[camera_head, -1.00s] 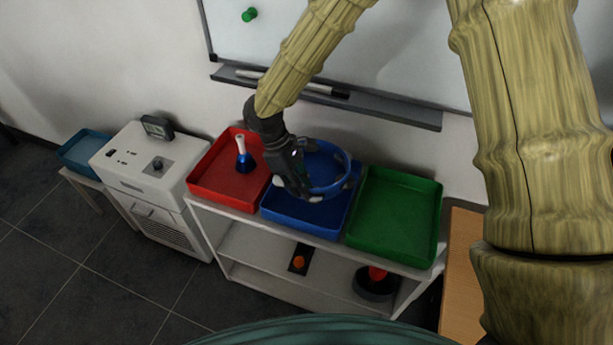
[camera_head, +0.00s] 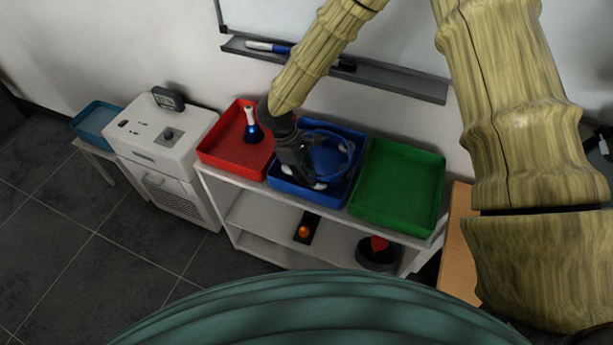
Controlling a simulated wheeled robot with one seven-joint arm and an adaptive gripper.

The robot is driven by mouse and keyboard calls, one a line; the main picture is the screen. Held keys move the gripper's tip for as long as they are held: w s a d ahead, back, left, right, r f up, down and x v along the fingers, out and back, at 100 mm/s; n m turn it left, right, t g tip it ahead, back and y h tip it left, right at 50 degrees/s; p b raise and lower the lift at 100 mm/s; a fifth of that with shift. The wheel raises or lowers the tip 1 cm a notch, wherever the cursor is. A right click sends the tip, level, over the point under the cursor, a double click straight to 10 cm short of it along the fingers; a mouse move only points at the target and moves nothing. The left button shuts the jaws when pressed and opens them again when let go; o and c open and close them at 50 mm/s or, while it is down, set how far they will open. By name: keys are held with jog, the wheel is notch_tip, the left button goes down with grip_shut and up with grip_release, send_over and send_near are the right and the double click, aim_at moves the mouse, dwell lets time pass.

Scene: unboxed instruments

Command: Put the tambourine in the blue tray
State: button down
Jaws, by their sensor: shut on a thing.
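The blue tray (camera_head: 339,199) sits in the middle of the white shelf unit's top, between a red and a green tray. The tambourine (camera_head: 348,151) is a blue ring with pale jingles. It is low over the blue tray, within its outline; I cannot tell whether it touches the tray floor. My gripper (camera_head: 308,178) is dark and shut on the tambourine's left side. The gripper hides part of the ring and of the tray's left side.
The red tray (camera_head: 218,154) on the left holds a blue bell with a white handle (camera_head: 251,127). The green tray (camera_head: 400,187) on the right is empty. A whiteboard ledge (camera_head: 397,83) with markers runs along the wall behind. A teal tray (camera_head: 92,121) stands far left beside a white cabinet (camera_head: 165,140).

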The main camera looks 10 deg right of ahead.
jog(key=shift+w+f, duration=0.15)
jog(key=shift+f, duration=0.35)
jog(key=shift+w+f, duration=0.15)
jog(key=shift+f, duration=0.35)
jog(key=shift+s+r, duration=0.15)
jog(key=shift+s, duration=0.05)
jog(key=c, duration=1.6)
grip_release()
jog(key=shift+w, duration=0.1)
jog(key=b+v, duration=0.1)
jog(key=v, duration=1.1)
jog(key=shift+b, duration=0.3)
jog(key=shift+d, duration=0.1)
